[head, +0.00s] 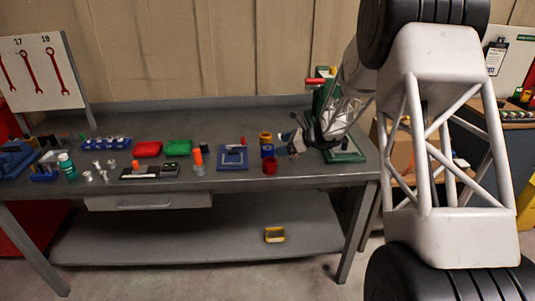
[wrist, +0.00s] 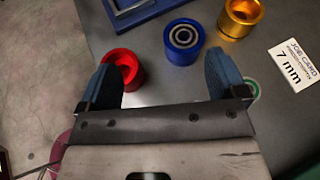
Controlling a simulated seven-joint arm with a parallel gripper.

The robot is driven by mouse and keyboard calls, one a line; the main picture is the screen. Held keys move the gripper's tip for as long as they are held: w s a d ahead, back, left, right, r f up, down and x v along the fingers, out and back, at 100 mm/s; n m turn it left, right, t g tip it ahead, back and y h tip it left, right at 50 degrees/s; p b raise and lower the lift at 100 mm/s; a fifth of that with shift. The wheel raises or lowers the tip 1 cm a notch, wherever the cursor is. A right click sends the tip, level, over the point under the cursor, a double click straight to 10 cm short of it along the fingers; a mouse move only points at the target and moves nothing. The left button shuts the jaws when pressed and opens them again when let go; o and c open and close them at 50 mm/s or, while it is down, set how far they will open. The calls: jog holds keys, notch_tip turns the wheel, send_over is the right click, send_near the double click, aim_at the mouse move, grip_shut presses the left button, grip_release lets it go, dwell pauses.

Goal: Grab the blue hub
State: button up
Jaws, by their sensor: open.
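The blue hub (wrist: 184,41) is a short round ring with a metal bearing in its middle, standing on the grey bench. In the head view it shows small (head: 267,151), just left of my gripper (head: 287,144). In the wrist view my gripper (wrist: 163,72) is open, with two blue-padded fingers apart and nothing between them. The blue hub lies beyond the fingertips, nearer the right finger. The red hub (wrist: 122,68) is by the left finger, which hides part of it. The gold hub (wrist: 241,16) is up and right of the blue one.
A blue square fixture (head: 233,158) lies left of the hubs. A job card marked 7 mm (wrist: 293,62) lies right. A green ring (wrist: 253,90) is partly hidden by the right finger. A green stand (head: 346,152) is beside my arm. Red (head: 148,149) and green (head: 178,147) trays sit further left.

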aim_at(269, 148)
jog(key=shift+w+d+f+m+t, duration=0.2)
jog(key=shift+w+f+m, duration=0.15)
jog(key=shift+w+f, duration=0.3)
jog(key=shift+w+d+f+m+t, duration=0.2)
jog(key=shift+w+f+m, duration=0.15)
jog(key=shift+w+f, duration=0.25)
jog(key=shift+w+r, duration=0.1)
jog(key=shift+x, duration=1.35)
jog(key=shift+x, duration=2.6)
